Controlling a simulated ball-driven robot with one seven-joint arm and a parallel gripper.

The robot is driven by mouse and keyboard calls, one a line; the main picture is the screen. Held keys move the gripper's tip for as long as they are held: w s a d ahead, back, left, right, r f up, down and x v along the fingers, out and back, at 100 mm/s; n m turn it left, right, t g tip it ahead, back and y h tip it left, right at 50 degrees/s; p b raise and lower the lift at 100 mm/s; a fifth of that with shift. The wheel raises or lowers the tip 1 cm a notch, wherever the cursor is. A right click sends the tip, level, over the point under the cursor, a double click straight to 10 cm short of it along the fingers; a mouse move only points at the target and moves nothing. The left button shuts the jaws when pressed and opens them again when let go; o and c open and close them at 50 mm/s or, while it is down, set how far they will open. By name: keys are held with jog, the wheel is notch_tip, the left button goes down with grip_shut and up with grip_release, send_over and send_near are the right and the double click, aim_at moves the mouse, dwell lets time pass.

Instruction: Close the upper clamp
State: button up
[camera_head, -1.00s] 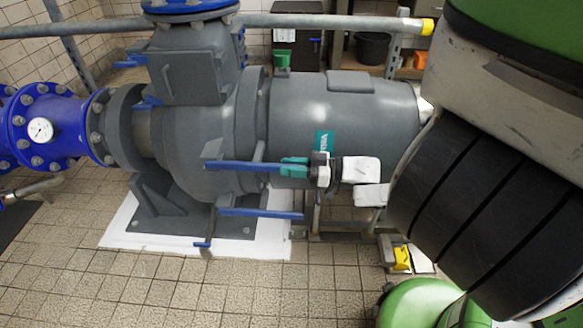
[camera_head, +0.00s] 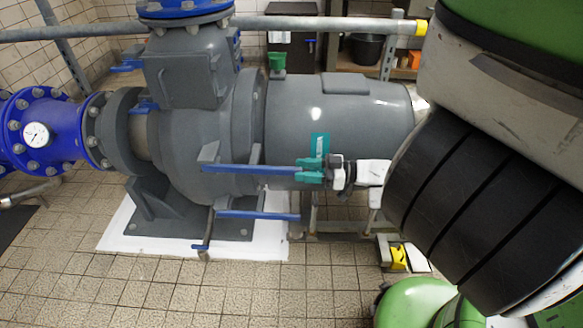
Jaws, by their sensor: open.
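Two long blue clamp handles stick out from the grey pump's front. The upper clamp handle (camera_head: 245,169) is roughly level and points right from a grey bracket on the casing. The lower clamp handle (camera_head: 258,215) runs nearly parallel below it. My gripper (camera_head: 308,170) has teal fingers that are open, one above the other, at the right end of the upper handle. The handle's tip lies near or between the fingertips. I cannot tell whether they touch it.
The grey motor body (camera_head: 345,115) is right behind my gripper. A blue pipe with a gauge (camera_head: 36,135) is at left. A yellow item (camera_head: 398,257) lies on the floor below my arm. Tiled floor (camera_head: 180,285) in front is clear.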

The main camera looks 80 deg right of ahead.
jog(key=s, duration=0.5)
jog(key=shift+s+p, duration=0.3)
jog(key=shift+s, duration=0.1)
